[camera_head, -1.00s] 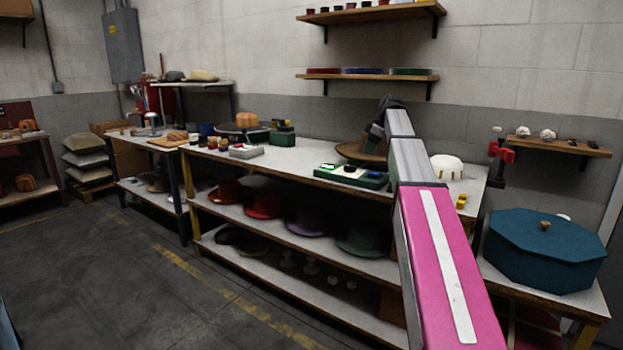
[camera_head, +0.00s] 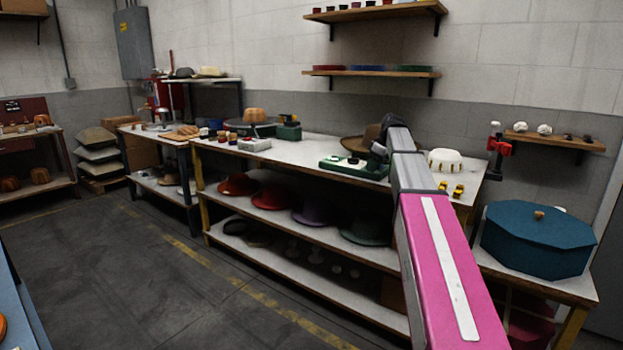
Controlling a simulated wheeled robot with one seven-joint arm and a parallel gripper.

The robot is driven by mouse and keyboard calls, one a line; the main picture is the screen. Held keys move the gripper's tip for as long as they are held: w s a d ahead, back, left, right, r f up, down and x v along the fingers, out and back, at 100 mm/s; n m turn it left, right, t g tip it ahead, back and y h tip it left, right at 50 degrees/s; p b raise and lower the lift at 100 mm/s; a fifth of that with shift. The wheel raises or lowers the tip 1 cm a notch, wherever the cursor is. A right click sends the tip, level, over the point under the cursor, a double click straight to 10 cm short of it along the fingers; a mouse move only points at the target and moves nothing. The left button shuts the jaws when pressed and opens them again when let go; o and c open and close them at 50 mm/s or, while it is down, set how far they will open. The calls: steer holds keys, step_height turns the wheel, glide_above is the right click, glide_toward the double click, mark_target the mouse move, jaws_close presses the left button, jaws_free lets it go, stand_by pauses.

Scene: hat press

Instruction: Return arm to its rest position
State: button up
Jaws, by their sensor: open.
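My arm, with a pink and grey link, reaches from the bottom right up over the long workbench (camera_head: 310,151). My gripper (camera_head: 377,152) is small and partly hidden at the arm's far end, beside the brown hat (camera_head: 356,144). It is open, and I see nothing held in it. The brown hat rests on the bench, partly covered by my wrist. A green tray (camera_head: 352,170) with small items lies on the bench just left of my gripper.
Right of my arm are a white domed piece (camera_head: 446,160) and yellow pieces (camera_head: 457,191). A blue lidded box (camera_head: 535,245) stands on the right table. Wall shelves (camera_head: 375,73) hang behind. Coloured hats (camera_head: 313,212) fill the lower shelf. The floor (camera_head: 150,275) at left is open.

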steer(key=s+a+f+m+h, duration=0.1)
steer(key=s+a+f+m, duration=0.15)
steer(key=s+f, duration=0.65)
steer(key=s+a+f+m+h, duration=0.1)
steer(key=s+f+m, duration=0.35)
steer(key=f, duration=0.85)
steer(key=s+a+f+m+g+h, duration=0.1)
steer(key=s+f+m, duration=0.4)
steer(key=s+f, duration=1.1)
steer(key=s, duration=0.3)
steer(key=shift+s+a+h, duration=0.3)
steer(key=shift+s+h, duration=0.05)
steer(key=shift+h, duration=0.05)
